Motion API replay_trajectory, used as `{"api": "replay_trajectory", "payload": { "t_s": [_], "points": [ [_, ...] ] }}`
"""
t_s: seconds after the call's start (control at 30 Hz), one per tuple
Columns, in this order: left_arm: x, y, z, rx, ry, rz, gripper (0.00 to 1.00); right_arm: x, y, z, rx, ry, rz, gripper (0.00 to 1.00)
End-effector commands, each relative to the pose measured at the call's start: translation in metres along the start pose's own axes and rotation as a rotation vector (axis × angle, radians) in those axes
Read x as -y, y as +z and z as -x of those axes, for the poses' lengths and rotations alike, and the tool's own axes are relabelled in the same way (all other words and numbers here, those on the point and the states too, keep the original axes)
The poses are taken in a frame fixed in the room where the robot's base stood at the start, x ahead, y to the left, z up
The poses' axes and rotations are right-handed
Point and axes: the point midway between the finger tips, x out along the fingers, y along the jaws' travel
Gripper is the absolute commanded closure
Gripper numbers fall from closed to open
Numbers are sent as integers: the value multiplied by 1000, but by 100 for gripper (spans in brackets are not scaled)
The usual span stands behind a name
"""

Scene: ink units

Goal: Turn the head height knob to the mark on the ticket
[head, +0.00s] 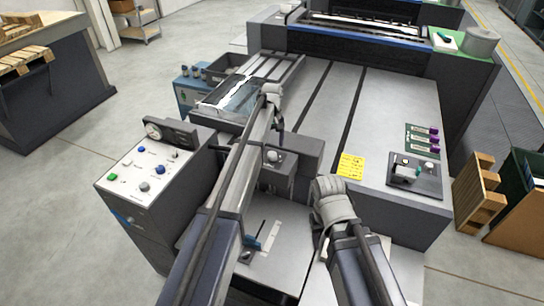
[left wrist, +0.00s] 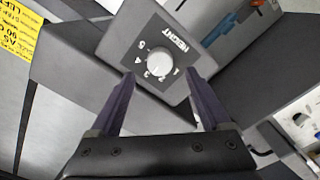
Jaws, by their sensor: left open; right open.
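The head height knob (left wrist: 158,65) is a round white knob on a grey plate (left wrist: 118,42) marked HEIGHT with numbers 1 to 5. In the head view the knob (head: 272,156) sits on a dark box. My left gripper (left wrist: 160,73) is open, its fingers on either side of the knob in the picture, with gaps to both. I cannot make out the knob's pointer. In the head view my left gripper (head: 280,124) hangs above the knob. The yellow ticket (head: 351,166) lies on the grey bed; its part-cropped print (left wrist: 14,32) is not fully readable. My right gripper (head: 322,240) is open and empty.
A control panel (head: 140,170) with coloured buttons stands left of the knob box. A dark plate with a grey device (head: 405,174) and several purple-ended items (head: 432,142) lie on the bed at right.

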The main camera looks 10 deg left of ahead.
Motion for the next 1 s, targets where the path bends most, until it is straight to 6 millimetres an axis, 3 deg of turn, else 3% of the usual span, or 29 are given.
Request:
{"api": "replay_trajectory", "payload": {
  "t_s": [0.03, 0.3, 0.7, 1.0],
  "points": [
    [0, 0, -14, 0, 0, 0, 19, 1, -1, -14, 0, 0, 0, 50],
    [0, 0, -46, 0, 0, -1, 19, 4, -3, -45, 0, 0, -2, 50],
    [0, 0, -50, 0, 0, -1, 19, 5, -3, -50, 0, 0, -2, 50],
    [0, 0, -50, 0, 0, -1, 52, 5, -3, -50, 0, 0, -2, 50]
  ]
}}
